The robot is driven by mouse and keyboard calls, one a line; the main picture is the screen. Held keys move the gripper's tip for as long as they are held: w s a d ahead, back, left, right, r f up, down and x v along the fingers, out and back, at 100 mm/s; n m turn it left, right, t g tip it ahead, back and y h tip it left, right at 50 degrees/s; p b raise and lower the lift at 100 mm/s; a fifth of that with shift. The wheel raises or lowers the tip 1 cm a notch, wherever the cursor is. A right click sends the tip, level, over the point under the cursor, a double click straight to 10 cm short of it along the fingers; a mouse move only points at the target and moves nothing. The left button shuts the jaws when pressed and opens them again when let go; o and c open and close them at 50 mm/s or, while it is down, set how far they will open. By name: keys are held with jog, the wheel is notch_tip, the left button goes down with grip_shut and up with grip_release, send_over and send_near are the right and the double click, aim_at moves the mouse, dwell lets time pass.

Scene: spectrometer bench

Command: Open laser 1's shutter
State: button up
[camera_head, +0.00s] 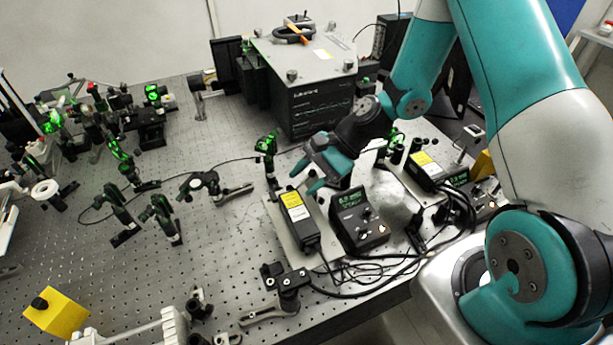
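Two black laser heads with yellow labels lie on the bench. The nearer laser (300,221) is on a light plate in the middle, and the other laser (427,170) is farther right. I cannot tell from a marking which is laser 1. My gripper (307,179) is above the front end of the nearer laser, its two teal fingers apart with nothing seen between them. The shutter is too small to make out, and I cannot tell whether a finger touches the laser.
A controller with a green display (358,220) stands right of the nearer laser, with tangled black cables (365,272) below it. A green-lit optic mount (267,160) is left of my gripper. A large grey-black instrument (305,85) stands behind. Several mounts fill the left.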

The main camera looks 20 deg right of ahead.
grip_shut()
jog(key=shift+d+f+y+b, duration=0.2)
jog(key=shift+f+y+b, duration=0.3)
jog(key=shift+y+b, duration=0.35)
jog(key=shift+r+y, duration=0.1)
jog(key=shift+y, duration=0.35)
jog(key=shift+o, duration=0.4)
grip_release()
jog(key=shift+d, duration=0.1)
jog(key=b+v, duration=0.3)
jog(key=v, duration=1.4)
